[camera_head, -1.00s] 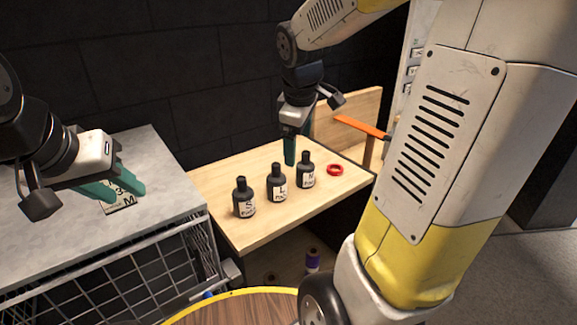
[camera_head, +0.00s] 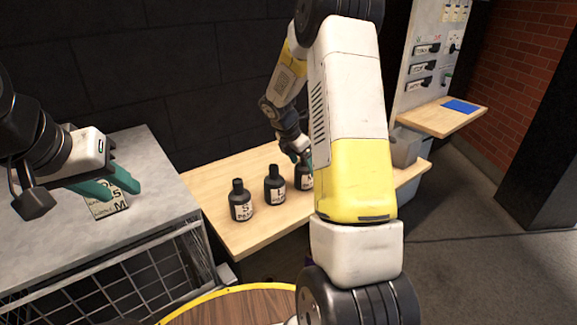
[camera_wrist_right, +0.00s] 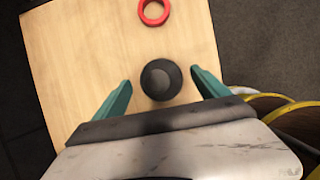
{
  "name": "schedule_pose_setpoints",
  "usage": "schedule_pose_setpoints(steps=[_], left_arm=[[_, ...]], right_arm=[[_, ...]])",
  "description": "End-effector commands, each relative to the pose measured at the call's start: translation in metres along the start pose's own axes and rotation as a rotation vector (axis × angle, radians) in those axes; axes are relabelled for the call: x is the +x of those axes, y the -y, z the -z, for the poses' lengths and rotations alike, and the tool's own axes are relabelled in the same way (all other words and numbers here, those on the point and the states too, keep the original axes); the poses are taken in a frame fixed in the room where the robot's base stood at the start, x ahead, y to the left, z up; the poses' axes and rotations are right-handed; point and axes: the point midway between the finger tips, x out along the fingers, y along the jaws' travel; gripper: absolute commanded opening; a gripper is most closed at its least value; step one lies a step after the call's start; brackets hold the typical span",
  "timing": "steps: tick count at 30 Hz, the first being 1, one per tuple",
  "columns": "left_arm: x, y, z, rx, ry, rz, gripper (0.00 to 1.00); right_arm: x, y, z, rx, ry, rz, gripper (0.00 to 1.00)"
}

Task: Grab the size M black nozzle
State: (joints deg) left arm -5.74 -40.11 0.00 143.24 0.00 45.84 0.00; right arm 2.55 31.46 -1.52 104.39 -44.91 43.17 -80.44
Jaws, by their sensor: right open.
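Three black nozzle bottles with white labels stand in a row on the wooden table (camera_head: 240,234). The left one (camera_head: 241,202) reads S and the middle one (camera_head: 275,186) seems to read L. The right one (camera_head: 303,176), labelled M earlier, is partly hidden by my right arm. My right gripper (camera_head: 301,160) is above it. In the right wrist view a round black bottle top (camera_wrist_right: 161,79) lies between the open teal fingers of my right gripper (camera_wrist_right: 161,76), touching neither. My left gripper (camera_head: 118,186) appears open and empty above the grey table at the left.
A printed card (camera_head: 108,207) lies on the grey table (camera_head: 160,165) under my left gripper. A red ring (camera_wrist_right: 153,12) lies on the wood beyond the bottle. A wooden shelf with a blue sheet (camera_head: 461,106) is at the right.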

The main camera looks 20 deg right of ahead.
Motion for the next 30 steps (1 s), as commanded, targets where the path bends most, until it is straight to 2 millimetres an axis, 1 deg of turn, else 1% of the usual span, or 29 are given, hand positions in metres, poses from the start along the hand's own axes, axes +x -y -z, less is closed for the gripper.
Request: schedule_pose_setpoints(steps=[3, 7, 9, 14, 15, 17, 18, 20, 21, 26, 30], left_arm=[[0.000, 0.000, 0.000, 0.000, 0.000, 0.000, 0.36], [0.000, 0.000, 0.000, 0.000, 0.000, 0.000, 0.36], [0.000, 0.000, 0.000, 0.000, 0.000, 0.000, 0.36], [0.000, 0.000, 0.000, 0.000, 0.000, 0.000, 0.36], [0.000, 0.000, 0.000, 0.000, 0.000, 0.000, 0.36], [0.000, 0.000, 0.000, 0.000, 0.000, 0.000, 0.36], [0.000, 0.000, 0.000, 0.000, 0.000, 0.000, 0.36], [0.000, 0.000, 0.000, 0.000, 0.000, 0.000, 0.36], [0.000, 0.000, 0.000, 0.000, 0.000, 0.000, 0.36], [0.000, 0.000, 0.000, 0.000, 0.000, 0.000, 0.36], [0.000, 0.000, 0.000, 0.000, 0.000, 0.000, 0.36]], right_arm=[[0.019, 0.002, -0.003, 0.001, -0.002, 0.004, 0.84], [0.037, 0.002, -0.003, 0.000, -0.001, 0.003, 0.84], [0.041, 0.001, -0.003, 0.001, -0.001, 0.002, 0.84], [0.041, 0.001, -0.003, 0.002, -0.001, 0.001, 0.84], [0.041, 0.001, -0.003, 0.002, -0.001, 0.001, 0.82], [0.041, 0.001, -0.003, 0.002, -0.001, 0.001, 0.70], [0.041, 0.001, -0.003, 0.002, -0.001, 0.001, 0.63], [0.041, 0.001, -0.003, 0.002, -0.001, 0.001, 0.51], [0.041, 0.001, -0.003, 0.002, -0.001, 0.001, 0.43], [0.041, 0.001, -0.003, 0.002, -0.001, 0.000, 0.12], [0.040, 0.001, -0.003, 0.002, -0.001, 0.000, 0.11]])
